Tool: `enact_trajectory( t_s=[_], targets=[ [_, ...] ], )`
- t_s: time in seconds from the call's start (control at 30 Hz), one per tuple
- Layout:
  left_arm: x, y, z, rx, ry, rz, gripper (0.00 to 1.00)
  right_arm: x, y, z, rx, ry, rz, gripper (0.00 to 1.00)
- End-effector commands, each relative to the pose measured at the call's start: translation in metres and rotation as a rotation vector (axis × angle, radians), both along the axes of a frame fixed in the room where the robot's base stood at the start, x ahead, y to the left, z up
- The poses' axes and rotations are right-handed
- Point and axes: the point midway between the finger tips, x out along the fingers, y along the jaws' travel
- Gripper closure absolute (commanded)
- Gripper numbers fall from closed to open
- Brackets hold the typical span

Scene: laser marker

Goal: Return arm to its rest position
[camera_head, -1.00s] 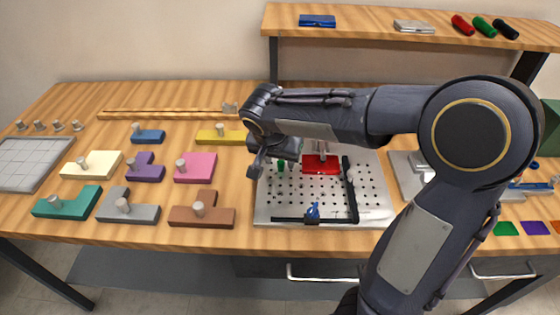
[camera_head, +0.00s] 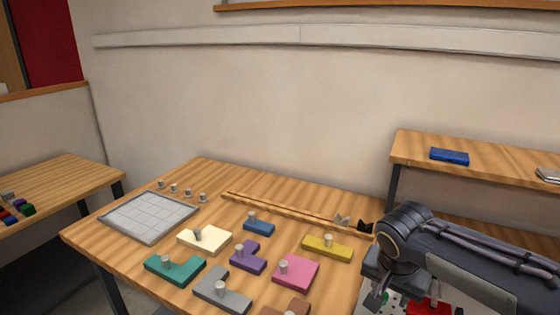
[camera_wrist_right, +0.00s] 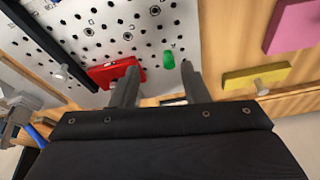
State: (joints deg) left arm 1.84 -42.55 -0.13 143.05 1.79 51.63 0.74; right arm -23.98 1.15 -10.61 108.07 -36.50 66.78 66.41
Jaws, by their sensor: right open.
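My right arm (camera_head: 480,262) comes in from the lower right in the head view, bent down at the wrist. My right gripper (camera_wrist_right: 160,68) shows best in the wrist view, with its two fingers spread apart and nothing between their tips. It hangs above the near work area, by a perforated white plate (camera_wrist_right: 130,22). A red block (camera_wrist_right: 116,72) lies on the plate beside one finger, and a green peg (camera_wrist_right: 168,60) shows beyond the gap between the fingers. In the head view the red block (camera_head: 428,307) is partly hidden under my arm. My left gripper is not in view.
Several coloured blocks with knobs, such as the pink one (camera_head: 296,273) and the yellow one (camera_head: 340,249), lie on the table left of my arm. A grey grid tray (camera_head: 148,216) sits farther left. A raised shelf (camera_head: 410,150) stands behind my arm.

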Motion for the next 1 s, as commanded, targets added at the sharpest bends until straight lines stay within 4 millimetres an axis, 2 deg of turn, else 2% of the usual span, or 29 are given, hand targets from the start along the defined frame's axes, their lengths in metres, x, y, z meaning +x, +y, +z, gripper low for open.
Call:
enact_trajectory(
  t_s=[0.07, 0.2, 0.3, 0.4, 0.6, 1.0],
  targets=[
    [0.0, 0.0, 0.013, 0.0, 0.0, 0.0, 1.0, -0.032, -0.005, 0.008, 0.082, 0.009, 0.08, 0.59],
    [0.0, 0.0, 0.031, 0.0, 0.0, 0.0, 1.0, -0.094, 0.005, 0.014, 0.223, -0.034, 0.29, 0.59],
    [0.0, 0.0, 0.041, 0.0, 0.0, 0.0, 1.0, -0.128, 0.019, 0.016, 0.278, -0.109, 0.427, 0.59],
    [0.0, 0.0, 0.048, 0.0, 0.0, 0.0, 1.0, -0.152, 0.033, 0.016, 0.295, -0.185, 0.527, 0.59],
    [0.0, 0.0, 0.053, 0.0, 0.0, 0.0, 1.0, -0.17, 0.048, 0.013, 0.285, -0.27, 0.625, 0.59],
    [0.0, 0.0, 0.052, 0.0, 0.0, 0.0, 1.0, -0.171, 0.049, 0.011, 0.283, -0.277, 0.637, 0.59]
  ],
)
